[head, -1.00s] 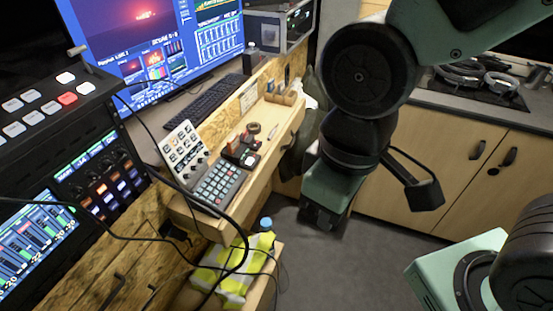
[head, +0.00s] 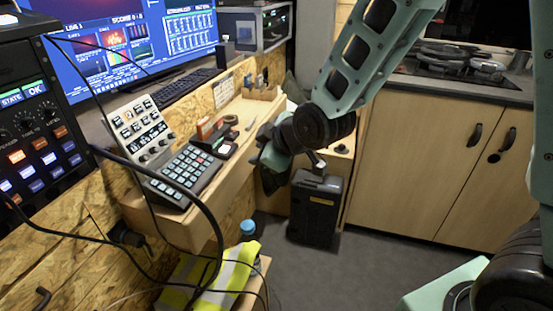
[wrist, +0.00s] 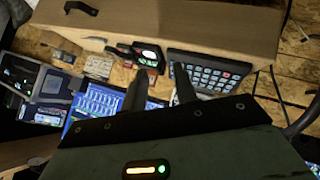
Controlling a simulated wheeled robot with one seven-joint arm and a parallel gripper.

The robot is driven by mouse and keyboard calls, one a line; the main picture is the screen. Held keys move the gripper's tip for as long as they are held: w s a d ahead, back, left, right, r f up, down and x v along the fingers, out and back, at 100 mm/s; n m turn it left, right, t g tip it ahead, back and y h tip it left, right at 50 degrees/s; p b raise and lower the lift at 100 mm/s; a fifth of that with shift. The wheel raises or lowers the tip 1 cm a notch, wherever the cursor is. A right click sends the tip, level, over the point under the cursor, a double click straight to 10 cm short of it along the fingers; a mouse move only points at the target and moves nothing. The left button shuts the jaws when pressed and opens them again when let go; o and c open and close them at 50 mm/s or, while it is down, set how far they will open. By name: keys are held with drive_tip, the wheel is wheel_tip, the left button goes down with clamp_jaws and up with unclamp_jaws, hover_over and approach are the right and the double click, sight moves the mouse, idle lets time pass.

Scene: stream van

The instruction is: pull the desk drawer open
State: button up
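The desk (head: 235,145) is a pale wooden ledge on the left in the head view, its front facing the aisle. In the wrist view a pale wooden front (wrist: 170,22), apparently the drawer's, fills the top, with a dark bar handle (wrist: 82,8) at its upper left. No gap shows around that front. My gripper (wrist: 160,72) is open and empty, its two dark fingers apart below the wooden front and to the right of the handle. In the head view my gripper is near the desk's front edge, its fingers hard to make out; the handle is hidden there.
A keypad (head: 186,173), a button panel (head: 140,130) and small tools sit on the desk. Loose black cables hang at the left, above a hi-vis vest (head: 228,272). A dark box (head: 316,205) stands behind my gripper. Grey floor (head: 350,275) is clear in front of the cabinets.

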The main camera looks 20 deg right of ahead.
drive_tip(key=w+d+f+n+t+h+b, duration=0.1)
drive_tip(key=w+d+f+n+t+b, duration=0.2)
drive_tip(key=w+d+f+t+b, duration=0.45)
drive_tip(key=w+d+f+n+t+h+b, duration=0.1)
drive_tip(key=w+d+f+n+t+b, duration=0.25)
drive_tip(key=d+f+b, duration=0.7)
drive_tip(key=a+f+b+x, duration=0.1)
drive_tip(key=a+b+x, duration=0.1)
drive_tip(key=x, duration=1.6)
drive_tip(key=shift+w+f+g+b, duration=0.25)
drive_tip(key=shift+g+b, duration=0.15)
drive_tip(key=shift+b, duration=0.3)
drive_tip(key=shift+m, duration=0.25)
drive_tip(key=shift+s, duration=0.1)
clamp_jaws()
